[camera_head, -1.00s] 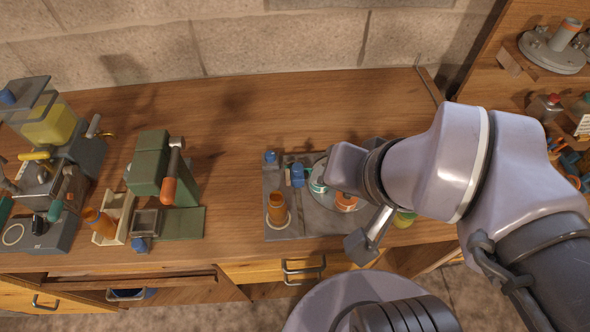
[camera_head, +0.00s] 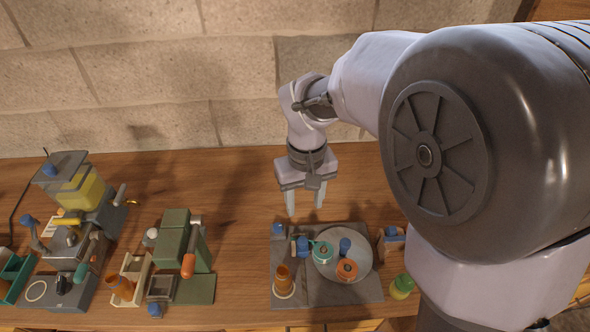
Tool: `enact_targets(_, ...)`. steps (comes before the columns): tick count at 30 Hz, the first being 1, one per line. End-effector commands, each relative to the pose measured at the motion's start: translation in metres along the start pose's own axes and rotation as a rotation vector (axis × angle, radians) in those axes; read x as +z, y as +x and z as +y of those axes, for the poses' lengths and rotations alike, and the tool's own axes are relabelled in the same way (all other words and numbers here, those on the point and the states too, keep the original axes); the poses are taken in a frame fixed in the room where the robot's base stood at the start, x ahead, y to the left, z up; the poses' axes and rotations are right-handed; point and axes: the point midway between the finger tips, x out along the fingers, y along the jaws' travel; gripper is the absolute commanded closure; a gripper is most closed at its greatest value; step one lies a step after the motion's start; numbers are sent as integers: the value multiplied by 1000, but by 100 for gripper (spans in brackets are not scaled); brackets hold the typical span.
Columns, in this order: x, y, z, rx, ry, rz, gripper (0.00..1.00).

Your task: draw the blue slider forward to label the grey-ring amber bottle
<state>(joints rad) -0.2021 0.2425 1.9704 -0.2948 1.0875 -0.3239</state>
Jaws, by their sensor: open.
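My gripper (camera_head: 305,205) is open and empty, its fingers pointing down behind the back edge of the grey labelling plate (camera_head: 345,294). A blue block (camera_head: 302,245), which looks like the slider, sits in a slot on the plate, in front of and below my fingers, apart from them. A smaller blue knob (camera_head: 278,229) is at the plate's back left corner. An amber bottle (camera_head: 284,278) stands upright on a pale ring at the plate's front left. I cannot make out a grey ring or a label on it.
A round disc (camera_head: 325,268) on the plate carries a teal-topped reel, an orange-topped reel and a blue knob. A green-yellow jar (camera_head: 402,287) stands right of it. The green press (camera_head: 174,250) and another amber bottle (camera_head: 121,287) are left. Bare tabletop lies behind the plate.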

Motion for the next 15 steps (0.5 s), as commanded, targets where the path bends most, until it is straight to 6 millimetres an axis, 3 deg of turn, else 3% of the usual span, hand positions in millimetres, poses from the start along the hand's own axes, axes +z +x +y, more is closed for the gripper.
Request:
enact_targets(1,1,20,0,0,1,-5,54)
enact_targets(9,2,103,0,-1,3,-4,54)
enact_targets(15,1,145,0,-1,4,-2,54)
